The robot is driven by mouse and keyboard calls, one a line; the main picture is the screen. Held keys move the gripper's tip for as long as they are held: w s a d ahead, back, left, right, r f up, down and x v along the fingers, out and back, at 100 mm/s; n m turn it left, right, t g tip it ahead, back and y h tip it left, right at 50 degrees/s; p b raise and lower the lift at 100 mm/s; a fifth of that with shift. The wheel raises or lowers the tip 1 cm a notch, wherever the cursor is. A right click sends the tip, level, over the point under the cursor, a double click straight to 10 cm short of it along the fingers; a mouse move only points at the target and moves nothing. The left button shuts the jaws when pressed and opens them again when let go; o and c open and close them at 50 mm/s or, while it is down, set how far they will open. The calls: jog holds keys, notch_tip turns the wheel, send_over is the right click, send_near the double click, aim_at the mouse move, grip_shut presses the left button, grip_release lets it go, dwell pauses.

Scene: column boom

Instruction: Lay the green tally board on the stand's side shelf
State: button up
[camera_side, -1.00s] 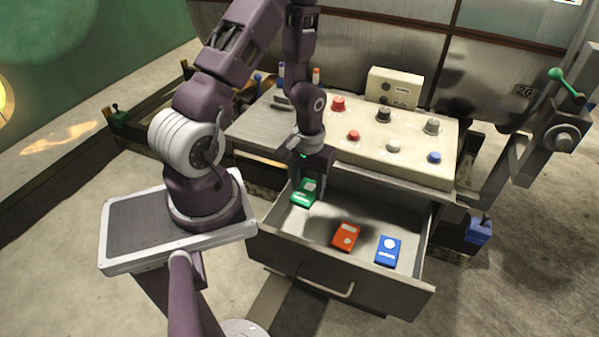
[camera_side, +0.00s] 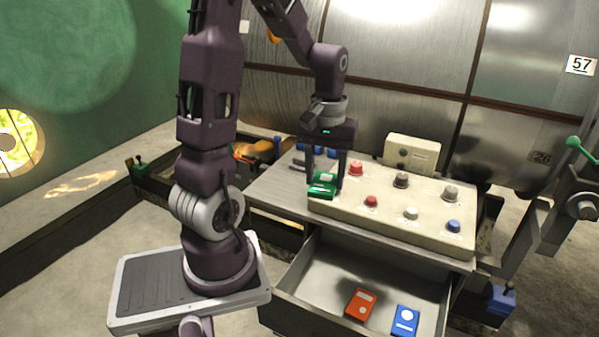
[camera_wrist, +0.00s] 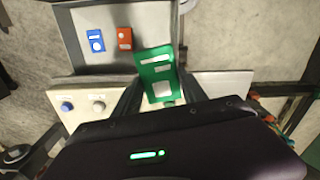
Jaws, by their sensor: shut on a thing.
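The green tally board (camera_side: 323,186) has pale markings on its face. My gripper (camera_side: 325,180) is shut on it and holds it up near the left end of the button panel. In the wrist view the green board (camera_wrist: 158,76) sits between the fingers of my gripper (camera_wrist: 160,92). The side shelf (camera_side: 275,188) is a bare grey surface left of the panel. It also shows in the wrist view (camera_wrist: 225,84), to the right of the board. The gap between board and surface below is hard to judge.
An open drawer (camera_side: 318,264) holds a red board (camera_side: 360,304) and a blue board (camera_side: 405,320). The cream panel (camera_side: 385,214) carries several raised knobs, with a cream box (camera_side: 412,153) behind. Small items, including blue ones (camera_side: 315,150), stand at the shelf's back.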

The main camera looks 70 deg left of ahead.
jog(key=a+n, duration=0.9)
jog(key=a, duration=0.3)
jog(key=n, duration=0.7)
send_over(280, 189)
notch_tip(280, 189, down, 15)
jog(key=shift+r, duration=0.1)
jog(key=shift+f, duration=0.2)
jog(key=o, duration=1.3)
jog(key=shift+o, duration=0.2)
